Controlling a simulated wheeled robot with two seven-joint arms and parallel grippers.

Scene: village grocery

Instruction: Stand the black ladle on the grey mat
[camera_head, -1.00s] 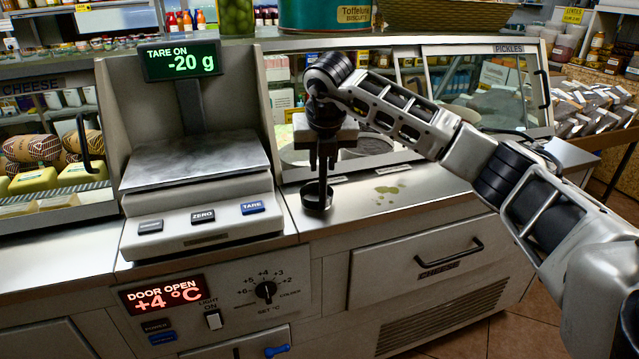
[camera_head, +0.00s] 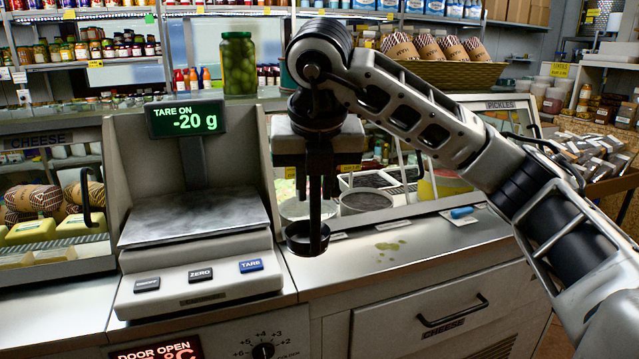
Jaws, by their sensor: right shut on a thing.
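The black ladle (camera_head: 315,212) hangs upright from my right gripper (camera_head: 317,170), its round bowl at the bottom. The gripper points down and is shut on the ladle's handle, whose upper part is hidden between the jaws. The bowl shows over the steel counter just right of the scale; I cannot tell whether it touches the counter. I cannot make out a grey mat in this view. My left gripper is not in view.
The scale (camera_head: 196,232) stands close left of the ladle. Behind are the glass pickles case and a jar of green olives (camera_head: 238,65). A greenish spill (camera_head: 388,248) and a blue-handled item (camera_head: 462,212) lie on the counter to the right.

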